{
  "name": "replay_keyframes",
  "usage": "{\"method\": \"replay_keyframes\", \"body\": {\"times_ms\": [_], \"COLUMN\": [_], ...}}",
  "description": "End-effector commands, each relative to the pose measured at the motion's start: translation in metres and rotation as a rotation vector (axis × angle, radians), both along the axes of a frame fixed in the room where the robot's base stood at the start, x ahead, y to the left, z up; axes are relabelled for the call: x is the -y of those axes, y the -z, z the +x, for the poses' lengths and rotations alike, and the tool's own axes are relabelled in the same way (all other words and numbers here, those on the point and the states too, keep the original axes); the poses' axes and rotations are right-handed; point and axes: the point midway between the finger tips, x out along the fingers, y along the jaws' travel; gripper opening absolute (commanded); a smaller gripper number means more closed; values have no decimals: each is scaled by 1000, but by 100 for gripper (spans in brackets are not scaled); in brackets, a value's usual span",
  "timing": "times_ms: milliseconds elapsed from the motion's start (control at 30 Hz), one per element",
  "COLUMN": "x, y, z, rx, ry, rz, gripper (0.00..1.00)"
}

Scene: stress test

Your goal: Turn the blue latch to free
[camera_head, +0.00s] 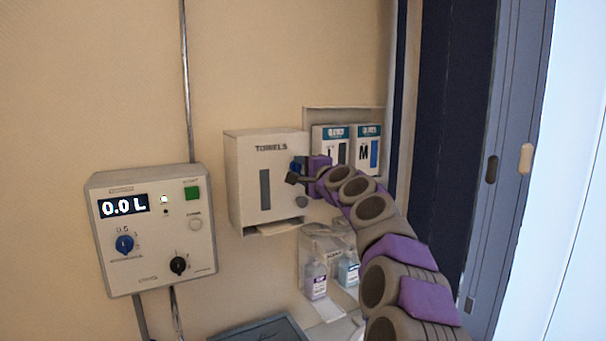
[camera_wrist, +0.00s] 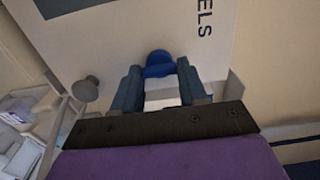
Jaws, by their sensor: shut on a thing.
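The blue latch (camera_head: 297,166) is on the front of the white towel dispenser (camera_head: 240,190), near its upper right. My gripper (camera_head: 294,178) is at the latch and partly hides it in the head view. In the wrist view, the rounded blue head of the latch (camera_wrist: 158,57) shows between the tips of my gripper (camera_wrist: 158,74). The two dark teal fingers are on either side of it, shut on the latch. A pale piece shows between the fingers below the blue head. The latch's exact turn angle cannot be told.
A grey round knob (camera_head: 301,202) sits below the latch; the wrist view shows it left of the fingers (camera_wrist: 86,88). Glove boxes (camera_head: 330,134) stand to the right. Bottles (camera_head: 315,280) sit below. A control box (camera_head: 150,270) with dials hangs at left.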

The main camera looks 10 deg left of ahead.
Motion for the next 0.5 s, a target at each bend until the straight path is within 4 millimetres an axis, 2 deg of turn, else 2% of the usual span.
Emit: {"method": "replay_keyframes", "body": {"times_ms": [400,433,500], "x": [-3,-3,-3], "y": [5,5,4], "z": [1,1,1], "rx": [-3,-3,-2], "ry": [-5,-5,-5], "rz": [-12,-12,-11], "gripper": [12,45,52]}}
